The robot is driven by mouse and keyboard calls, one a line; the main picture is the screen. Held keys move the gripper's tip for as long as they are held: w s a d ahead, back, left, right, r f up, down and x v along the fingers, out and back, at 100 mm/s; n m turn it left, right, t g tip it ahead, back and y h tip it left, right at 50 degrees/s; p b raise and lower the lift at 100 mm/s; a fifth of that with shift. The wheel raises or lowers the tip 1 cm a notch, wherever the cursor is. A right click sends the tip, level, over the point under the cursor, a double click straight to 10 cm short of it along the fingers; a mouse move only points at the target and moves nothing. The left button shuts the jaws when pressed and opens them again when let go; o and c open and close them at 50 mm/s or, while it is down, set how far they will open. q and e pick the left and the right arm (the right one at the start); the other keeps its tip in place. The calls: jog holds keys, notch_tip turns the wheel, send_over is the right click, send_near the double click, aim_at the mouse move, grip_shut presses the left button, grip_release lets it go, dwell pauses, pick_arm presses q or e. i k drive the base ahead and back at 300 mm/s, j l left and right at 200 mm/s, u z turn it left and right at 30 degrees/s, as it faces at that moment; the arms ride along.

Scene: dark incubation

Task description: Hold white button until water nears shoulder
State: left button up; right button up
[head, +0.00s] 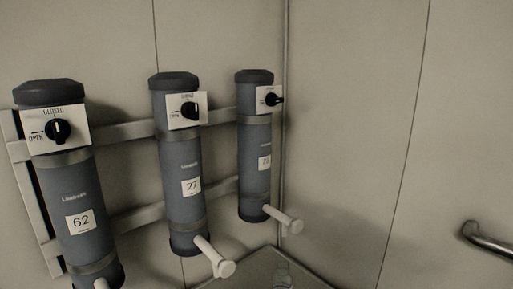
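Three grey dispenser cylinders hang on the wall: the left one (78,190) labelled 62, the middle one (182,155) labelled 27, and the right one (255,150) whose number starts with 7. A white peg with a round end juts from the lower part of the middle cylinder (216,259) and of the right one (285,220). The left cylinder's peg (101,284) is mostly cut off. A pale, clear bottle (283,276) shows at the bottom edge, below the right peg. Its water level cannot be made out. Neither gripper is in view.
Each cylinder has a white plate with a black knob, such as the left knob (58,131). Metal rails (132,132) hold the cylinders. A flat surface (240,275) lies in the corner below. A curved metal handle (488,239) is at the right edge.

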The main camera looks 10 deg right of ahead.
aim_at(297, 226)
jog(key=l+u, duration=0.2)
jog(key=l, duration=0.2)
jog(key=k+l+u, duration=0.2)
jog(key=l, duration=0.2)
jog(key=l+u, duration=0.25)
jog(key=l, duration=0.15)
jog(key=k+l+u, duration=0.2)
jog(key=l, duration=0.15)
jog(key=k+l+u, duration=0.2)
jog(key=l, duration=0.15)
jog(key=i+l, duration=0.05)
jog(key=i, duration=0.05)
